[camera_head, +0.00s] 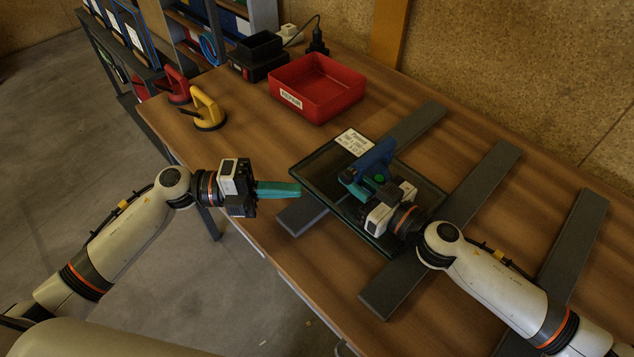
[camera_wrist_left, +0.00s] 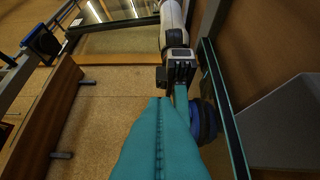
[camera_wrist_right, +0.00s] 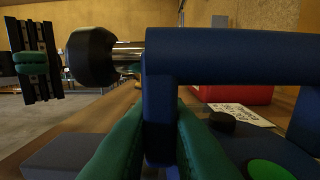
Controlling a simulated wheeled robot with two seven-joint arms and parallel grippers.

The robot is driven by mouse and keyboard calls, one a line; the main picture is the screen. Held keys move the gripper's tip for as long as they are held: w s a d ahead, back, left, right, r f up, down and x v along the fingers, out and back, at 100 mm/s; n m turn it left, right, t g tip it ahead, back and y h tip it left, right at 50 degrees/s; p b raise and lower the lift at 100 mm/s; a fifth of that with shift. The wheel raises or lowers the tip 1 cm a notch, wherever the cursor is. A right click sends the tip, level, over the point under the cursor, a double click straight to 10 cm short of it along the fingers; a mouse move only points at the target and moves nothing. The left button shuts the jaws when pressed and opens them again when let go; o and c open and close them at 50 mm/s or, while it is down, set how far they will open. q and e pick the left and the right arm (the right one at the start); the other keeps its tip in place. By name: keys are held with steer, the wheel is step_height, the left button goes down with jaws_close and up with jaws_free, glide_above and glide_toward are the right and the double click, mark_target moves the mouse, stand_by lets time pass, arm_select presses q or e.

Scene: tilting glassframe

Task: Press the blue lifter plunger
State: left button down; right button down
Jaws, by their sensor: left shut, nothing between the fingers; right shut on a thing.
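The blue lifter (camera_head: 372,164) stands on the glass pane (camera_head: 318,172), near a white label. In the right wrist view its blue handle (camera_wrist_right: 235,57) fills the right half, and a black plunger knob (camera_wrist_right: 92,56) on a metal shaft sticks out to the left. My right gripper (camera_head: 372,190) is shut on the handle's blue post; its green fingers lie on both sides of it. My left gripper (camera_head: 299,193) is shut and empty, its teal fingers pointing at the lifter with a gap between. It also shows beyond the knob in the right wrist view (camera_wrist_right: 30,62).
The pane lies across dark grey strips (camera_head: 432,258) on the wooden table. A red bin (camera_head: 318,90), a yellow lifter (camera_head: 208,108), a red lifter (camera_head: 177,86) and a black box (camera_head: 258,58) stand toward the back. The table's front edge runs below my left gripper.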

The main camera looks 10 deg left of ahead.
arm_select(q)
steer(key=a, duration=0.2)
steer(key=s+a, duration=0.1)
steer(key=a, duration=0.2)
arm_select(e)
steer(key=shift+s, duration=0.15)
arm_select(q)
steer(key=shift+d, duration=0.1)
stand_by(0.4)
arm_select(e)
steer(key=c, duration=1.3)
jaws_free()
steer(key=shift+a, duration=0.1)
steer(key=v, duration=1)
steer(key=shift+s+d, duration=0.15)
steer(key=shift+d, duration=0.2)
steer(key=shift+s+d, duration=0.35)
steer(key=shift+d, duration=0.2)
